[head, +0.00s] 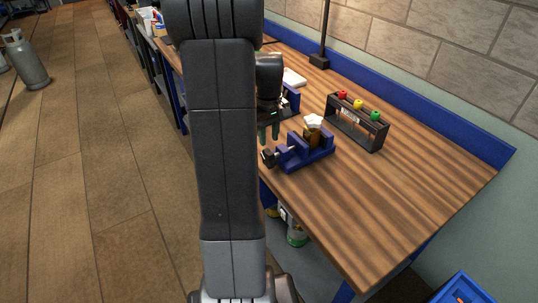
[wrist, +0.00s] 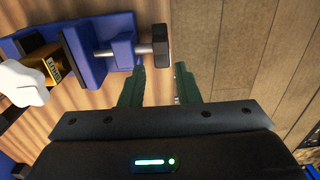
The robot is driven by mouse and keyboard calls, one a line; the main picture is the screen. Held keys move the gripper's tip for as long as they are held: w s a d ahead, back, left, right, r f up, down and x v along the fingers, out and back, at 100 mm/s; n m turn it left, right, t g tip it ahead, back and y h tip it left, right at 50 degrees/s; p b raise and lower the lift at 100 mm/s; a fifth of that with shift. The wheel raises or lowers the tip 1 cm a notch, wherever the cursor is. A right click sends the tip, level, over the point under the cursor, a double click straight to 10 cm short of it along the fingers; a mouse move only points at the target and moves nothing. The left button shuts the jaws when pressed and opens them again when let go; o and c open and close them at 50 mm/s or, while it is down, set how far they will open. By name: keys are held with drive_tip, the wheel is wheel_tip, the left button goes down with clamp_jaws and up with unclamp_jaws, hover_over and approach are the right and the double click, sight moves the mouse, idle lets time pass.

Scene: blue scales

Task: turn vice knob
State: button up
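The blue vice (head: 308,155) sits on the wooden workbench near its front edge. Its dark knob (head: 268,158) sticks out on the left; in the wrist view the knob (wrist: 161,46) ends a short metal shaft at top middle. A brown-gold block (head: 312,137) with a white top is between the vice jaws. My gripper (head: 269,133) has green fingers and is open and empty. In the wrist view my gripper's fingertips (wrist: 160,70) point at the knob, which lies just beyond them, between them sideways. I cannot tell the height difference. My arm hides part of the bench.
A dark rack (head: 357,124) with red, yellow and green tops stands behind the vice to the right. A black pole (head: 322,50) rises at the back. The right part of the workbench (head: 400,200) is clear. A blue crate (head: 463,291) stands at bottom right.

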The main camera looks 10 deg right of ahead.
sight(269, 151)
wheel_tip(269, 151, down, 8)
drive_tip(key=shift+f+p, duration=0.25)
drive_tip(key=shift+p, duration=0.1)
clamp_jaws()
